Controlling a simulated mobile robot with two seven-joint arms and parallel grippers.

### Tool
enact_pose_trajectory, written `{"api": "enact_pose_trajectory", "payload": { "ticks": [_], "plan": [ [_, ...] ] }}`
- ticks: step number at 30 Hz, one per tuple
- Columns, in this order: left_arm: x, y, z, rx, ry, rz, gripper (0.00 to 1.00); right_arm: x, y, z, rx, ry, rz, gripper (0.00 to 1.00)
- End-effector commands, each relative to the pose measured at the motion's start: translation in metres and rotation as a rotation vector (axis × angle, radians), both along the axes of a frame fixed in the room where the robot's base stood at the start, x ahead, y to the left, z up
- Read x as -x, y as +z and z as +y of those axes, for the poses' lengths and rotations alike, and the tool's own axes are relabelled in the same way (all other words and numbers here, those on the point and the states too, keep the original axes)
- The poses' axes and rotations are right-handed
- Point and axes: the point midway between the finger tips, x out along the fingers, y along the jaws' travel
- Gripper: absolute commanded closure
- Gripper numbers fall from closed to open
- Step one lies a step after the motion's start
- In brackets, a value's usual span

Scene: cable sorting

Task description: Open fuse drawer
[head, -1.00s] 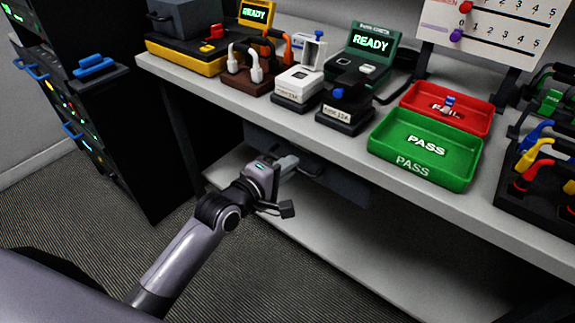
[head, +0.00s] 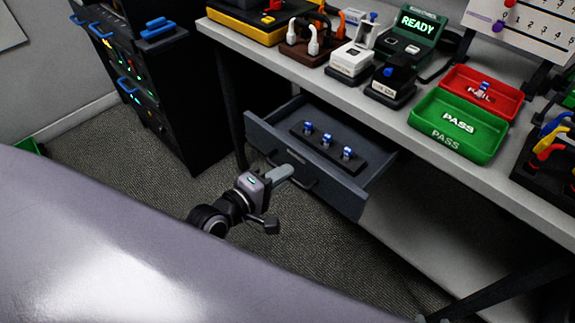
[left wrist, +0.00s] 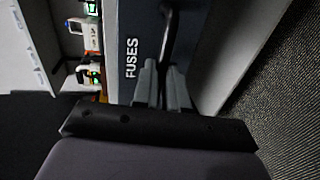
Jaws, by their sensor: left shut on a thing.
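The fuse drawer (head: 340,196) under the bench is pulled out, with its inside showing in the head view. Inside lies a black strip holding three small blue and white fuses (head: 327,140). My left gripper (head: 289,172) is at the front of the drawer, shut on the dark bar handle (head: 306,183). In the left wrist view, the gripper fingers (left wrist: 163,85) close around the handle (left wrist: 169,40), beside the "FUSES" label (left wrist: 131,58) on the drawer front. My right gripper does not show clearly in either view.
The bench (head: 388,112) above carries a green PASS tray (head: 455,143), a red FAIL tray (head: 500,103) and several devices. A black cabinet (head: 160,75) with blue handles stands to the left. Carpeted floor is open in front of the drawer.

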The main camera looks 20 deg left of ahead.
Motion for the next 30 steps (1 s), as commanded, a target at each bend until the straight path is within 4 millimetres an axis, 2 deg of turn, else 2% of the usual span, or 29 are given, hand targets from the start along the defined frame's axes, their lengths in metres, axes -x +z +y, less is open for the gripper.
{"api": "enact_pose_trajectory", "payload": {
  "ticks": [15,16,18,26,30],
  "plan": [
    [0.0039,-0.0002,0.0012,0.001,-0.001,0.0,1.0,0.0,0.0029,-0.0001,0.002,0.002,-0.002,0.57],
    [0.0039,-0.0002,0.0012,0.001,-0.001,0.0,0.81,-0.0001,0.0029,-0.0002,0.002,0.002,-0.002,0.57],
    [0.0039,-0.0001,0.0012,0.0,-0.001,0.0,0.63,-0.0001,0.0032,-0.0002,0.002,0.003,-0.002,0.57],
    [0.0039,0.0001,0.0013,0.0,0.0,-0.001,0.63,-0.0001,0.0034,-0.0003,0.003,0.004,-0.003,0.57],
    [0.0099,0.0009,0.0035,0.0,0.0,0.001,0.63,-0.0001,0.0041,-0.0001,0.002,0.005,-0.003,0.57]
  ]
}}
